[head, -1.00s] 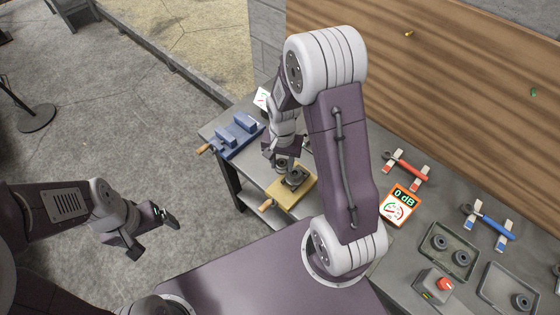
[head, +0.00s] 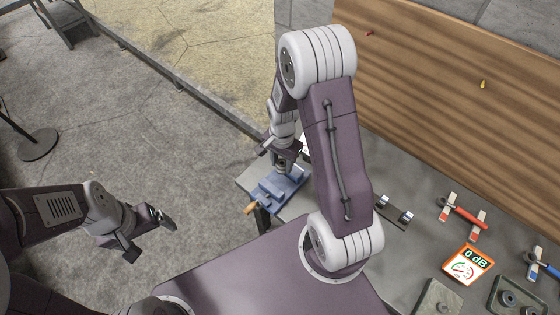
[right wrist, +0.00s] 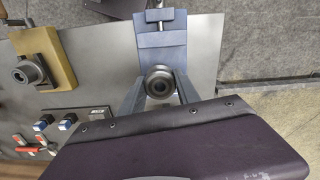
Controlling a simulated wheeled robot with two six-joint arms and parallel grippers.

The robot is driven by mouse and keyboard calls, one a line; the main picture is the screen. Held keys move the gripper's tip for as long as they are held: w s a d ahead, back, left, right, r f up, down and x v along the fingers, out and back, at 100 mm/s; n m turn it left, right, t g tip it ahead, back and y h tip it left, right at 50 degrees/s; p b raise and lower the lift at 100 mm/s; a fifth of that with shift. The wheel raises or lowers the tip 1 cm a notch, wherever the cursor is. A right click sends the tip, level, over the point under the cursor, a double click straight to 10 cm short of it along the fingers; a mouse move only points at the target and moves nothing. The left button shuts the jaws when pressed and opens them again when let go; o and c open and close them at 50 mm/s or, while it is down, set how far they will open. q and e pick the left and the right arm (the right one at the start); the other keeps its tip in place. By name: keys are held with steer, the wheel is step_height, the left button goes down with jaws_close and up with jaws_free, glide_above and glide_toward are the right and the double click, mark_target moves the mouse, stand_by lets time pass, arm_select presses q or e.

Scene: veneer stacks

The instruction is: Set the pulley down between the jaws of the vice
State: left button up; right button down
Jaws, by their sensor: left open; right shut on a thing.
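The blue vice (head: 290,190) stands at the near-left end of the workbench in the head view. It also shows at the top middle of the right wrist view (right wrist: 162,53). My right gripper (head: 283,165) is over the vice, pointing down. In the right wrist view it is shut on the dark round pulley (right wrist: 158,83), seen end-on with a hole in its middle. The pulley appears over the vice, but I cannot tell its height or whether it touches the jaws. My left gripper (head: 148,236) is open and empty, away from the bench over the floor.
In the right wrist view a yellowish block (right wrist: 47,52) with a round grey part stands left of the vice.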

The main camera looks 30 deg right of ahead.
steer(key=shift+w+a+f+b, duration=0.2)
steer(key=shift+w+f+b, duration=0.35)
steer(key=shift+f, duration=0.3)
steer(key=b, duration=0.6)
glide_above(280, 184)
step_height(280, 184, down, 8)
steer(key=shift+w+r, duration=0.1)
arm_select(q)
step_height(280, 184, down, 8)
steer(key=shift+w+b, duration=0.4)
arm_select(e)
steer(key=shift+d+f, duration=0.1)
steer(key=shift+f, duration=0.5)
arm_select(q)
steer(key=shift+a+f, duration=0.1)
steer(key=shift+f, duration=0.15)
arm_select(e)
steer(key=shift+f, duration=0.3)
steer(key=c, duration=0.8)
jaws_free()
